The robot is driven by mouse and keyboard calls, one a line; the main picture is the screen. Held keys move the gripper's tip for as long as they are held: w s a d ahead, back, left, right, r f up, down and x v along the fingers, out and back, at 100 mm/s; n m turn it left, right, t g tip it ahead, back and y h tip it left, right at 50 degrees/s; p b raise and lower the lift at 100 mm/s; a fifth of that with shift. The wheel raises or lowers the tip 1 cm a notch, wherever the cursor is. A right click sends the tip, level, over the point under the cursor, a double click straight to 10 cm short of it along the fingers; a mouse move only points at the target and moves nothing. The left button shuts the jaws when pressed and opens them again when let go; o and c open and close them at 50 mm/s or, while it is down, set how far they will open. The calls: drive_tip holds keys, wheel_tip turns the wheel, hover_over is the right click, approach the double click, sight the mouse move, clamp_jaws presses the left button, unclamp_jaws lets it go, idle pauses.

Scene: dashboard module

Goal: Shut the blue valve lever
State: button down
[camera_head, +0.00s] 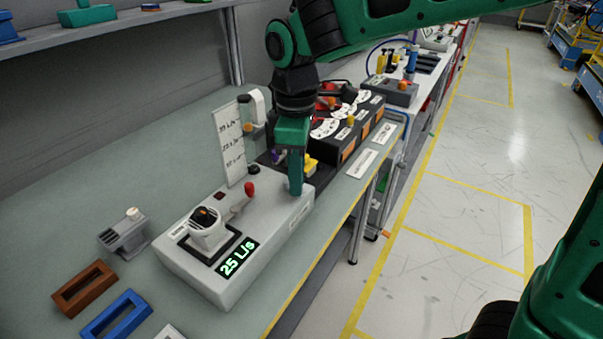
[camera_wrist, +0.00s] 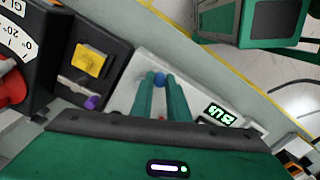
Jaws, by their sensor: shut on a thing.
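A grey module box (camera_head: 185,268) on the bench shows "25 L/s" on its display (camera_head: 238,258). My gripper (camera_head: 295,190) points down at the box's far right end. In the wrist view, my green fingers (camera_wrist: 160,84) are closed around the blue knob of the valve lever (camera_wrist: 160,78). In the head view the fingers hide that lever. A second lever with a red knob (camera_head: 249,188) stands left of my gripper. A round grey dial with a black knob (camera_head: 206,217) sits behind the display.
A white scale card (camera_head: 231,144) stands behind the box. Dark modules with a yellow switch (camera_wrist: 88,60) and a purple knob (camera_wrist: 92,102) stand close beyond my gripper. Brown (camera_head: 84,288) and blue (camera_head: 116,316) frames lie at front left. The bench's back left is clear.

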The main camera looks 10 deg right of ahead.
drive_tip(key=a+m, duration=0.1)
drive_tip(key=m, duration=0.1)
drive_tip(key=shift+m, duration=0.4)
drive_tip(key=m, duration=0.1)
drive_tip(key=a+m, duration=0.1)
drive_tip(key=m, duration=0.1)
drive_tip(key=shift+a+r+m, duration=0.1)
drive_tip(key=shift+a+m, duration=0.15)
drive_tip(key=shift+m, duration=0.05)
drive_tip(key=shift+w+a+m, duration=0.15)
drive_tip(key=shift+a+m, duration=0.15)
drive_tip(key=shift+m, duration=0.65)
drive_tip(key=shift+w+a+m, duration=0.1)
drive_tip(key=shift+a+m, duration=0.15)
drive_tip(key=shift+m, duration=0.65)
drive_tip(key=shift+w+a+m, duration=0.15)
drive_tip(key=shift+a+m, duration=0.15)
drive_tip(key=shift+m, duration=0.65)
drive_tip(key=c, duration=1.7)
unclamp_jaws()
wheel_tip(320, 180, up, 11)
drive_tip(key=shift+f, duration=0.15)
